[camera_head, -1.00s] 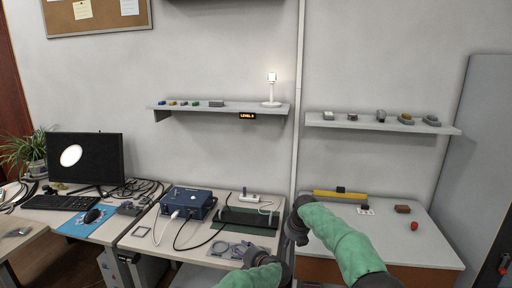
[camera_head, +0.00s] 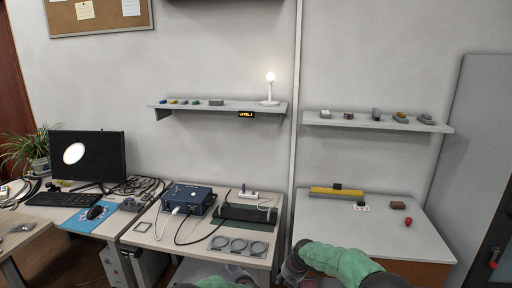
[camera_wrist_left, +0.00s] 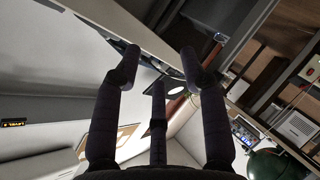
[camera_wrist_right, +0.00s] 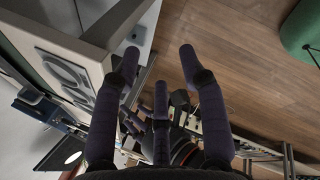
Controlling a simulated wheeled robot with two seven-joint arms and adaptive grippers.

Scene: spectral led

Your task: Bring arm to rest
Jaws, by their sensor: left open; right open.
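My left gripper (camera_wrist_left: 160,65) shows in the left wrist view with its three dark fingers spread and nothing between them. My right gripper (camera_wrist_right: 160,65) shows in the right wrist view, also spread and empty, in front of a table edge and the wooden floor. In the head view, green arm parts of mine (camera_head: 340,262) are at the bottom right, and another green part (camera_head: 225,283) is cut off by the bottom edge. Neither gripper holds anything.
A lit lamp (camera_head: 270,88) stands on the left shelf. A yellow bar (camera_head: 336,192) and a brown block (camera_head: 398,205) lie on the right table (camera_head: 350,228), which has free room.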

